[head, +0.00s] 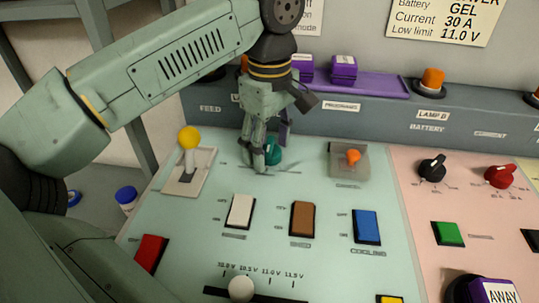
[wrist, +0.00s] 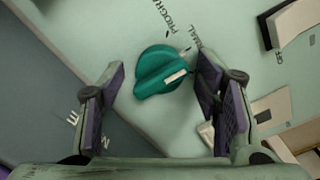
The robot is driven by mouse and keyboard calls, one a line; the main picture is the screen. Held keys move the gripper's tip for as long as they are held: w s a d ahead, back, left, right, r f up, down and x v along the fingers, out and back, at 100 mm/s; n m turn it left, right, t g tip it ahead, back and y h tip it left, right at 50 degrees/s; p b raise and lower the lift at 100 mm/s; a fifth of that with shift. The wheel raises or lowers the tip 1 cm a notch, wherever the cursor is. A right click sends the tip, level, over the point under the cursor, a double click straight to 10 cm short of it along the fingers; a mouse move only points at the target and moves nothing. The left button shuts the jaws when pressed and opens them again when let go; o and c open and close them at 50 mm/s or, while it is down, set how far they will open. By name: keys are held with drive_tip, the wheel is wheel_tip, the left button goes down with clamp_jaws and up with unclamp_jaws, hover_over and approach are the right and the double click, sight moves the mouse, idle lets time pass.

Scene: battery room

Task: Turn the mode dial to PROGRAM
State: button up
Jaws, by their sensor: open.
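The mode dial is a teal knob (head: 273,150) on the pale green panel, partly hidden by my gripper in the head view. In the wrist view the teal dial (wrist: 152,76) shows whole, with a white mark on its ridge towards the right. My gripper (head: 262,157) is open and points down at the dial. In the wrist view its two dark-padded fingers (wrist: 162,75) stand either side of the dial, with visible gaps. I cannot tell their height over the panel.
A yellow-knobbed lever (head: 188,138) stands left of the dial and an orange knob on a grey plate (head: 350,157) to the right. White (head: 240,211), brown (head: 303,219) and blue (head: 367,226) rocker switches lie in front. A purple tray (head: 380,84) sits on the ledge behind.

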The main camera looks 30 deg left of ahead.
drive_tip(key=shift+c, duration=0.6)
drive_tip(key=c, duration=1)
drive_tip(key=shift+n, duration=0.4)
drive_tip(key=n+b, duration=0.1)
drive_tip(key=n, duration=0.2)
drive_tip(key=shift+w+n, duration=0.1)
drive_tip(key=shift+n, duration=0.3)
drive_tip(key=shift+n+b, duration=0.55)
drive_tip(key=shift+n, duration=1.65)
drive_tip(key=shift+a, duration=0.1)
drive_tip(key=o, duration=1.1)
